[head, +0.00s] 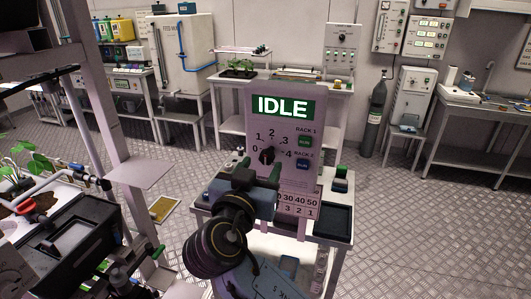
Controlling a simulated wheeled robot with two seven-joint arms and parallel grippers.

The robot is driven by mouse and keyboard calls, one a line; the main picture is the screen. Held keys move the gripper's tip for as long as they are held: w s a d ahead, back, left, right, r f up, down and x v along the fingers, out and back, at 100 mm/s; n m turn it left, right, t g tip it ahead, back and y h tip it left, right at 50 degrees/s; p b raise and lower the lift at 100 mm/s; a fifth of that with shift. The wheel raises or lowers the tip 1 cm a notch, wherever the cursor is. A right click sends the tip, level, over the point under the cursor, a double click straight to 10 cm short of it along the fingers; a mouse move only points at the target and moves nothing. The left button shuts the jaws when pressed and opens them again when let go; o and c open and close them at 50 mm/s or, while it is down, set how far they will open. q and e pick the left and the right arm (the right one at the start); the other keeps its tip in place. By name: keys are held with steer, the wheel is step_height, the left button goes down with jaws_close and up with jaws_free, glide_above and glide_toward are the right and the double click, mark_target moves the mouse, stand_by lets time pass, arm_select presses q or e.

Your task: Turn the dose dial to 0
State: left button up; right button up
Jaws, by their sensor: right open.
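The dose dial (267,155) is a small black knob on the upright pale panel (315,128), with the numbers 0 to 4 printed in an arc around it. Which number its pointer faces is too small to tell. The green display (282,107) above it reads IDLE. My right gripper (258,174) is open, just below and in front of the dial, and overlaps the panel's lower left part. I cannot tell whether a finger touches the knob. My left gripper cannot be made out.
A plant rack with a black box (75,240) stands at left. The floor at right is clear.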

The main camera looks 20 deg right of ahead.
mark_target(265, 159)
steer(key=shift+p+x, duration=0.35)
steer(key=shift+x, duration=1.9)
steer(key=c, duration=1)
